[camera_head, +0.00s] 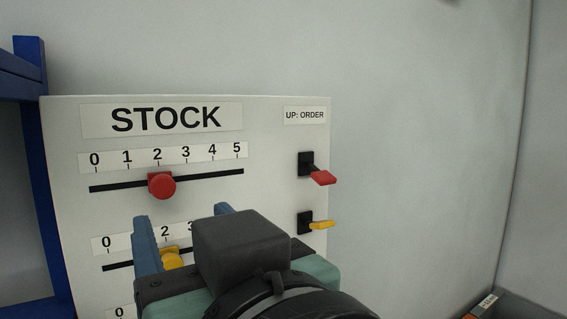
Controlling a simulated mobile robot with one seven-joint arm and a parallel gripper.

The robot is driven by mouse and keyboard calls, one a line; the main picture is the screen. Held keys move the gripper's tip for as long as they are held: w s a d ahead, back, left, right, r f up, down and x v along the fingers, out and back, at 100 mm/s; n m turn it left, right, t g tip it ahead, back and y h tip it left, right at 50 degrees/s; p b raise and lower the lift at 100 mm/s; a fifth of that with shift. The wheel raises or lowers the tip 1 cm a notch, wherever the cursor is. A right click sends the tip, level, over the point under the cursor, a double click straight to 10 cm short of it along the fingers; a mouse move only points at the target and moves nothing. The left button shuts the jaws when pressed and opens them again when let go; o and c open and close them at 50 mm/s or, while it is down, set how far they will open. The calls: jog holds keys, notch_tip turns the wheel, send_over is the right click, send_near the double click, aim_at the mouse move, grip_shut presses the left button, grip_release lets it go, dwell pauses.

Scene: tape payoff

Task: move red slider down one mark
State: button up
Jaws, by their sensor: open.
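The red slider (162,186) is a round red knob on the top black slot of the white STOCK panel (270,200). It sits under the mark 2 of the top scale (205,154), which runs from 0 to 5. My gripper (182,213) is in front of the panel, lower in the picture than the red slider. Its two blue fingers are apart, with nothing held between them. The yellow slider (171,259) on the second slot shows partly between the fingers, near mark 2. My gripper hides much of the second scale and most of the third.
At the panel's right are a red lever (322,178), tilted down, and a yellow lever (321,225), roughly level, under an "UP: ORDER" label (305,115). A blue frame (45,180) stands at the left. Bare wall lies to the right, with a dark box-like thing (490,305) at bottom right.

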aim_at(164, 186)
jog(key=p+x, duration=0.4)
jog(key=x, duration=0.8)
jog(key=shift+a, duration=0.1)
grip_shut()
dwell(1.0)
